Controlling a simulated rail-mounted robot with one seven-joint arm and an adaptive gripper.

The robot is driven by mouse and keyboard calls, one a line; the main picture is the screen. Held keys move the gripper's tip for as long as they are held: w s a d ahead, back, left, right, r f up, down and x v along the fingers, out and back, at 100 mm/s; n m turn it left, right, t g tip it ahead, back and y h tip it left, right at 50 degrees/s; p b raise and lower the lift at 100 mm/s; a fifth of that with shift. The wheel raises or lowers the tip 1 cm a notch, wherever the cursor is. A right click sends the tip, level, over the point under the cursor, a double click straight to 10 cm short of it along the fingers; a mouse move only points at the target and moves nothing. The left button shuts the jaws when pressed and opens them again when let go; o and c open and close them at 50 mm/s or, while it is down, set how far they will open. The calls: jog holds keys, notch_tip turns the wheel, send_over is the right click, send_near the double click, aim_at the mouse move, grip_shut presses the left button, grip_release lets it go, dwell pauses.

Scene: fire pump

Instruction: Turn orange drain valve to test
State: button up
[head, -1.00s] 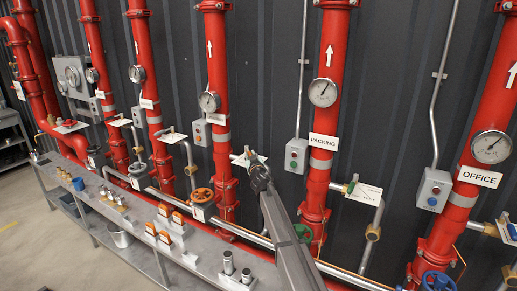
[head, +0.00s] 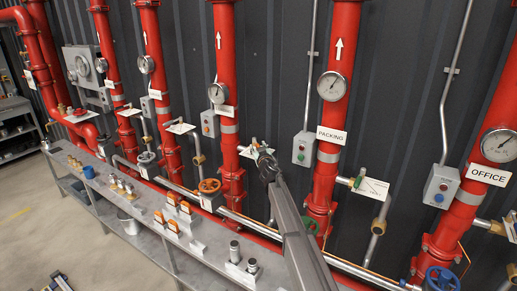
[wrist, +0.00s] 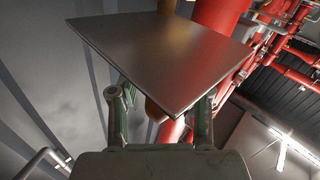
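My gripper (head: 262,157) is at the small side valve with a white label plate (head: 247,151), on the red riser with the orange-button box. The valve's handle is hidden behind my gripper, so its colour and angle do not show. In the wrist view the plate (wrist: 160,50) is a dark square that covers the fingertips. The two fingers (wrist: 160,115) stand well apart beneath it, with a brass-coloured part (wrist: 155,116) visible between them. I cannot tell whether they touch the handle. An orange handwheel (head: 209,186) sits lower, left of the riser.
A green-handled side valve (head: 357,182) is on the PACKING riser to the right. A grey bench (head: 185,245) with small parts runs below the pipes. A horizontal silver pipe (head: 245,220) passes under my gripper. Floor at left is mostly clear.

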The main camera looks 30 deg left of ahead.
jog(key=shift+s+d, duration=0.1)
jog(key=v, duration=1.1)
jog(key=shift+s+d, duration=0.25)
jog(key=shift+s, duration=0.05)
